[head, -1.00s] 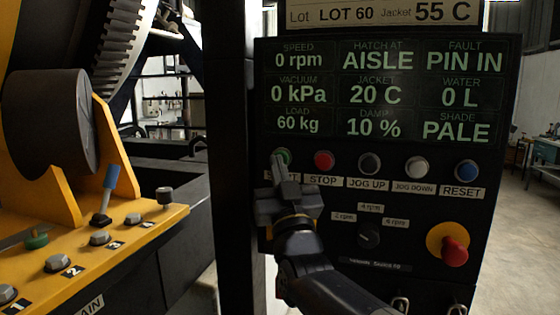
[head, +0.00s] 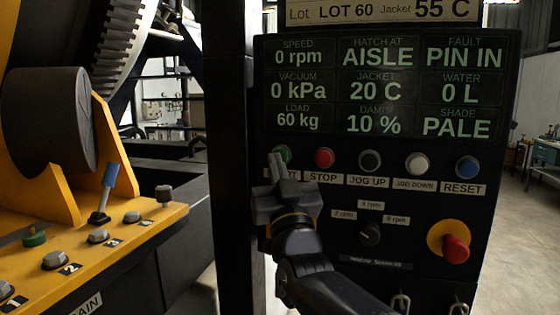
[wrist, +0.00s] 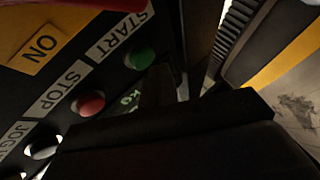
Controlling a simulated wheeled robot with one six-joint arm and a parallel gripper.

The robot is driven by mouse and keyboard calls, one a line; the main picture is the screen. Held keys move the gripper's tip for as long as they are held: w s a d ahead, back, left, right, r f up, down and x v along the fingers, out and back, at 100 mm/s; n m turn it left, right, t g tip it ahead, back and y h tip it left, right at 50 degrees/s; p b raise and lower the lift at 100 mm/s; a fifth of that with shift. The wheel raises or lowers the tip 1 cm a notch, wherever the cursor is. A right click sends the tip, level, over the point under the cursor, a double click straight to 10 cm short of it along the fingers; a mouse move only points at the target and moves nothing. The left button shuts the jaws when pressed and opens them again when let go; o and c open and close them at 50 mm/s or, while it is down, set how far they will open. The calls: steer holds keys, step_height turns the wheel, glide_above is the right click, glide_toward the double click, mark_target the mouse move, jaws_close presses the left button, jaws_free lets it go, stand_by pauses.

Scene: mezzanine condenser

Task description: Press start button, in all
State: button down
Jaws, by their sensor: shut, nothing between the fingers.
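The green start button (head: 283,153) is at the left end of the button row on the black control panel (head: 400,285). My gripper (head: 276,167) is shut and empty, with its tip just below and in front of the start button, covering part of the START label. In the head view I cannot tell whether it touches the button. In the wrist view the green button (wrist: 139,59) shows whole beside the dark fingers (wrist: 158,88), next to its START label. The display reads 0 rpm, hatch at AISLE, fault PIN IN.
Right of start are the red stop button (head: 324,158), the jog up, jog down and blue reset (head: 467,167) buttons. A red emergency knob (head: 455,248) on yellow sits lower right. A yellow frame with a blue-handled lever (head: 105,190) stands left, past a black post (head: 231,150).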

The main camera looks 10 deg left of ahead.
steer(key=shift+s, duration=0.2)
steer(key=shift+s, duration=0.1)
steer(key=s+b, duration=0.1)
steer(key=s, duration=0.1)
steer(key=s+b, duration=0.1)
steer(key=s, duration=0.1)
steer(key=shift+s+a, duration=0.2)
steer(key=shift+s, duration=0.2)
stand_by(0.6)
steer(key=w+p, duration=0.1)
steer(key=p, duration=0.3)
steer(key=shift+w+r, duration=0.25)
steer(key=shift+w, duration=0.15)
steer(key=shift+w+d+p, duration=0.1)
steer(key=shift+d+p, duration=0.05)
steer(key=shift+p, duration=0.85)
